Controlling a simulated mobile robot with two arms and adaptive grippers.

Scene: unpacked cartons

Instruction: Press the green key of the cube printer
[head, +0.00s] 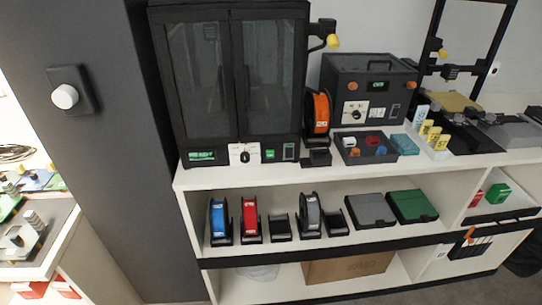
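The cube printer (230,80), a large black cabinet with two glazed doors, stands on the white shelf top left of centre; both doors look closed. Along its bottom front panel are a lit green display (202,156), a white plate with a dark dial (244,153), a small green key (270,155) and a dark rectangular part (289,151). Nothing covers the green key. Neither of my grippers shows in the head view.
An orange spool (318,112) and a smaller black machine (368,88) stand right of the printer. A dark tray (346,155) holds small coloured parts. A dark pillar with a white knob (66,97) rises at left. Spools and boxes fill the shelf below.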

